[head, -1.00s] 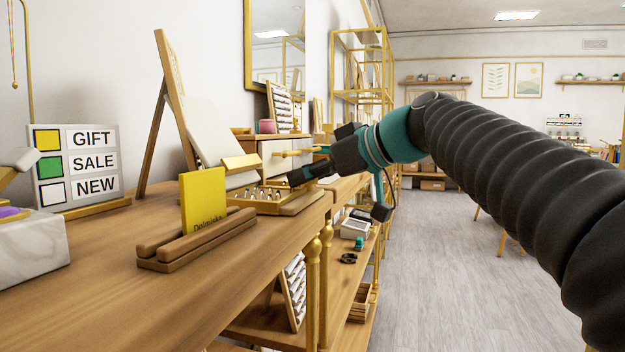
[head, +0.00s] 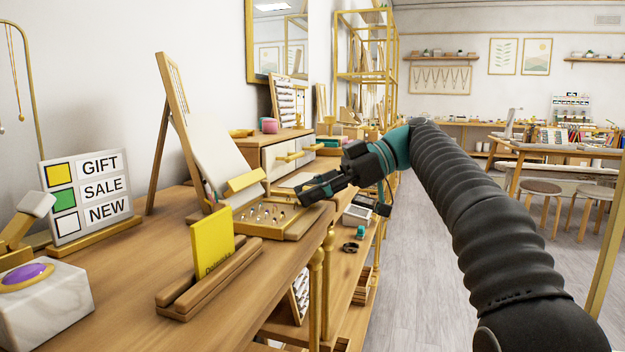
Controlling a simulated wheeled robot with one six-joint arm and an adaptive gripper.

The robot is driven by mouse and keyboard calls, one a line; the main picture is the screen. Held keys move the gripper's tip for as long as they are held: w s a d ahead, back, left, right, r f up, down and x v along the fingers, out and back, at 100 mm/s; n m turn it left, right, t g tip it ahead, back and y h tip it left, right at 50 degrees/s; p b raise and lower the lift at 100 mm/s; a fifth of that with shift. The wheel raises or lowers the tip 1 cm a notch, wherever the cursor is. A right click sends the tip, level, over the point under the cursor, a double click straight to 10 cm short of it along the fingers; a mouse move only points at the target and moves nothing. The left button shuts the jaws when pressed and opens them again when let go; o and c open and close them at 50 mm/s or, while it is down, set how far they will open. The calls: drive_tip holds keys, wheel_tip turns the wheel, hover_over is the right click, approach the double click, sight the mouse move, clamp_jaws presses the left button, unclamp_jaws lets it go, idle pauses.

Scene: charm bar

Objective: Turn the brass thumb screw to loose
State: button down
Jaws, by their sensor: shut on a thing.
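My gripper (head: 308,192) is black and reaches in from the right, its fingers pointing left at the right end of the wooden charm tray (head: 292,228). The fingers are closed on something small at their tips. The brass thumb screw does not show clearly; it seems to be hidden between the fingers. I cannot tell how far it is turned. The tray holds several small charms in its gold-edged top. A tilted cream board with a gold bar (head: 246,180) stands just behind it.
A yellow card (head: 212,245) stands in a wooden holder in front of the tray. A GIFT/SALE/NEW sign (head: 88,195) and a marble block (head: 45,310) are at left. A drawer box (head: 290,152) stands behind my gripper.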

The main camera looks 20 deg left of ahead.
drive_tip(key=shift+n+g+h, duration=0.5)
drive_tip(key=shift+n, duration=0.1)
drive_tip(key=c, duration=0.8)
unclamp_jaws()
drive_tip(key=shift+m+t, duration=0.3)
